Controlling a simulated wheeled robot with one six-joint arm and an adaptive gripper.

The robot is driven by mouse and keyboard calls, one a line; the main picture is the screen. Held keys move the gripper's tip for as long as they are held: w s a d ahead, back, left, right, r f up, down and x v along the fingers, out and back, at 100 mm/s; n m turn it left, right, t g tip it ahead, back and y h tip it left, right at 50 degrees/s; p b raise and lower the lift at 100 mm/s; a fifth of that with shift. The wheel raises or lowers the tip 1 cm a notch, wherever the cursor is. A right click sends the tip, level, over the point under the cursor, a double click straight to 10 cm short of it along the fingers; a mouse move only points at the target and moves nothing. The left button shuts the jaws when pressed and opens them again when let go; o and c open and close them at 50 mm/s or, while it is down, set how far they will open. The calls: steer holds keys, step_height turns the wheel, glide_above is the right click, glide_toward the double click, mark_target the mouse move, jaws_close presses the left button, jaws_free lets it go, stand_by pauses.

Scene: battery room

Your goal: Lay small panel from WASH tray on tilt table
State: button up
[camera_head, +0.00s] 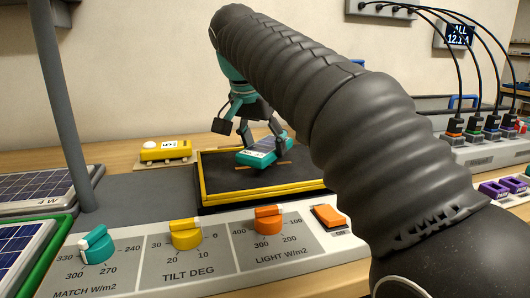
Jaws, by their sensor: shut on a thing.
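My gripper (262,143) reaches down over a black bed with a yellow rim (262,195), which looks like the tilt table behind the TILT DEG knob. The piece sits slightly slanted over the middle of the bed. I cannot tell whether it touches the bed. Small orange-brown strips show beside it on the bed. My arm hides the bed's right end. No WASH label is readable.
A console with teal (97,246), yellow (186,235) and orange (268,220) knobs and an orange switch (329,216) lies in front. A grey post (62,100) stands left, near panels in trays. A yellow device (165,150) sits behind. Cabled plugs (474,131) are at right.

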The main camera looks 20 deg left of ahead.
step_height(320, 180, down, 2)
steer(key=shift+f+b, duration=0.15)
steer(key=shift+b, duration=0.95)
steer(key=o, duration=1.3)
steer(key=shift+c, duration=0.2)
steer(key=p+v, duration=0.2)
steer(key=v, duration=0.6)
steer(key=shift+v, duration=2.1)
